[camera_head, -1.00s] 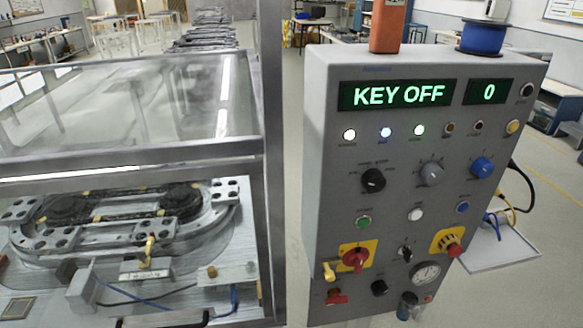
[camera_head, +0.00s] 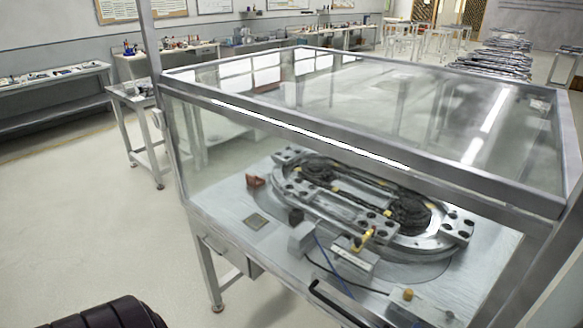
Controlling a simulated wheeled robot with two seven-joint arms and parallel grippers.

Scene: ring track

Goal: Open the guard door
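The guard door (camera_head: 225,150) is the clear front panel of a metal-framed enclosure, and it looks shut. A dark bar handle (camera_head: 345,303) sits low on the front, near the bottom edge of the picture. Behind the panel, the oval ring track (camera_head: 430,243) lies on a metal plate, with dark chain-like parts and yellow pieces on it. Neither of my grippers shows in the head view. A dark ribbed part at the bottom left looks like a piece of my own arm; its end is cut off.
An upright metal post (camera_head: 150,40) stands at the enclosure's left front corner. A small table (camera_head: 140,105) and benches (camera_head: 50,85) stand beyond it along the wall. The floor (camera_head: 110,220) left of the enclosure is clear.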

